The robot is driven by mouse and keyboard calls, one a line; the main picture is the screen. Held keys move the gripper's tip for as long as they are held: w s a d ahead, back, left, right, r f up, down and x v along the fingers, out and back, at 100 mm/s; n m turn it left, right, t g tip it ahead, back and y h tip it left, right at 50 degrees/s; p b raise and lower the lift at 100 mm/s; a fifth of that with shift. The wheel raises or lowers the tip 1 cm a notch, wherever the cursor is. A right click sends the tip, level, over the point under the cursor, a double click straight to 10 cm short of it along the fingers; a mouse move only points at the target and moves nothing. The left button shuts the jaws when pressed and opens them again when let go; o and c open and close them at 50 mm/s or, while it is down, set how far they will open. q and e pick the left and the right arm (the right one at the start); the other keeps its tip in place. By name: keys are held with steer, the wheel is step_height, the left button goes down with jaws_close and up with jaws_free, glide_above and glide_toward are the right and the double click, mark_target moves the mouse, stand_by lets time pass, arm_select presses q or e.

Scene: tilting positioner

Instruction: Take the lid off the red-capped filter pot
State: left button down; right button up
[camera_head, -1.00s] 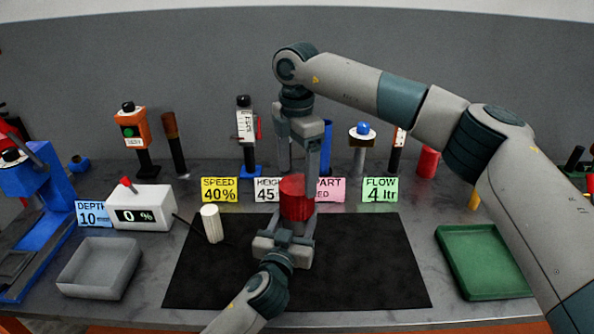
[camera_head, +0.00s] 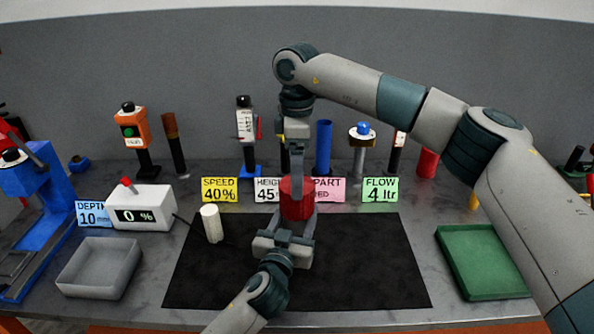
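The filter pot with its red cap (camera_head: 297,205) stands upright on the black mat (camera_head: 370,260), near its back edge. My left gripper (camera_head: 295,228) comes from the front, its fingers on either side of the pot's lower part and apparently closed on it; they hide most of the body below the cap. My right gripper (camera_head: 297,180) points straight down from above. Its fingers are now nearly in line with my view, one in front of the cap. The cap sits on the pot. I cannot tell whether the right fingers press on it.
A white cylinder (camera_head: 212,223) stands on the mat's left part. A white box reading 0 % (camera_head: 142,215), a grey tray (camera_head: 100,268) and a blue machine (camera_head: 35,190) are at left. A green tray (camera_head: 485,262) is at right. Label cards and upright tools line the back.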

steer(key=shift+f, duration=4)
steer(key=shift+c, duration=0.2)
